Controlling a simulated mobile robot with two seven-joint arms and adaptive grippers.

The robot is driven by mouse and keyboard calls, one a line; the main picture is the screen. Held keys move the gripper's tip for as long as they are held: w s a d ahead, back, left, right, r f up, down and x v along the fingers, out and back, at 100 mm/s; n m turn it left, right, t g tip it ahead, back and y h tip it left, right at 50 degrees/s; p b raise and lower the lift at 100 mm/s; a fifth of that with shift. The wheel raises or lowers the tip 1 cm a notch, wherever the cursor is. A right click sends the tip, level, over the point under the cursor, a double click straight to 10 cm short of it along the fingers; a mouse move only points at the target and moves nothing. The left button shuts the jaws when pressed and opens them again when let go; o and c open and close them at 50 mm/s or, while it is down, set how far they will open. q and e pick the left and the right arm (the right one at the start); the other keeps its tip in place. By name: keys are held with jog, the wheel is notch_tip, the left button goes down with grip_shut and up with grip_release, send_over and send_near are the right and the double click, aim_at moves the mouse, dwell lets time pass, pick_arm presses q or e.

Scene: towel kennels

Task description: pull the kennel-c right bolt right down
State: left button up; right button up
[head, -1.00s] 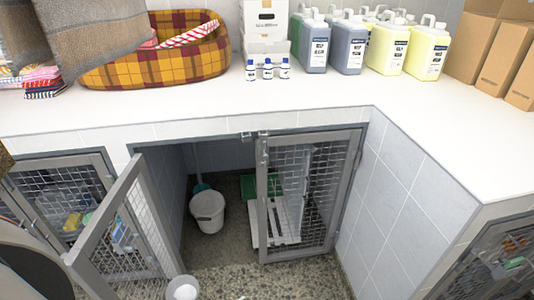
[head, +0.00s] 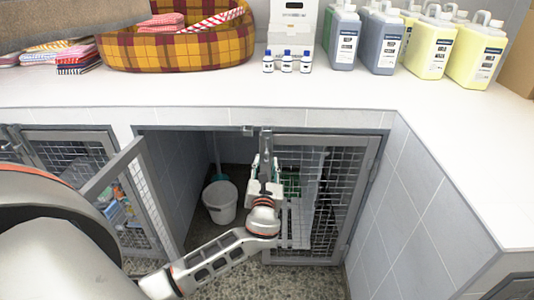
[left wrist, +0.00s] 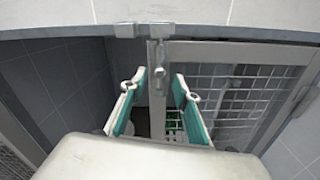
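The right bolt (left wrist: 157,68) is a small grey metal bolt near the top of the right mesh door's left upright, seen in the left wrist view. The right mesh door (head: 330,200) of the kennel is closed in its frame. My left gripper (head: 265,165) is in front of that upright, just below the bolt's height. In the left wrist view the left gripper (left wrist: 158,88) is open, with its green-padded fingers apart on either side of the upright and nothing clearly held. Whether either finger touches the door cannot be told. My right gripper is not in view.
The left mesh door (head: 135,205) stands swung outward. A white bucket (head: 220,201) is inside the kennel. A catch (left wrist: 130,30) sits on the top rail. The white counter (head: 300,98) above carries bottles, jugs and a plaid pet bed. A tiled wall (head: 410,200) stands right.

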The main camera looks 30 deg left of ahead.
aim_at(266, 156)
pick_arm(q)
jog(key=x, duration=0.5)
jog(key=shift+w+a+f+b, duration=0.1)
jog(key=shift+f+b, duration=0.05)
jog(key=shift+b, duration=0.15)
jog(key=shift+w+a, duration=0.35)
jog(key=shift+w, duration=0.35)
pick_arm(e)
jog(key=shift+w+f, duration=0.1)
pick_arm(q)
jog(key=shift+c, duration=0.5)
grip_shut()
jog(key=shift+f, duration=0.15)
notch_tip(266, 156, down, 4)
jog(key=shift+r+b, duration=0.15)
jog(key=shift+b, duration=0.7)
jog(key=shift+r, duration=0.1)
jog(key=shift+o, duration=0.5)
grip_release()
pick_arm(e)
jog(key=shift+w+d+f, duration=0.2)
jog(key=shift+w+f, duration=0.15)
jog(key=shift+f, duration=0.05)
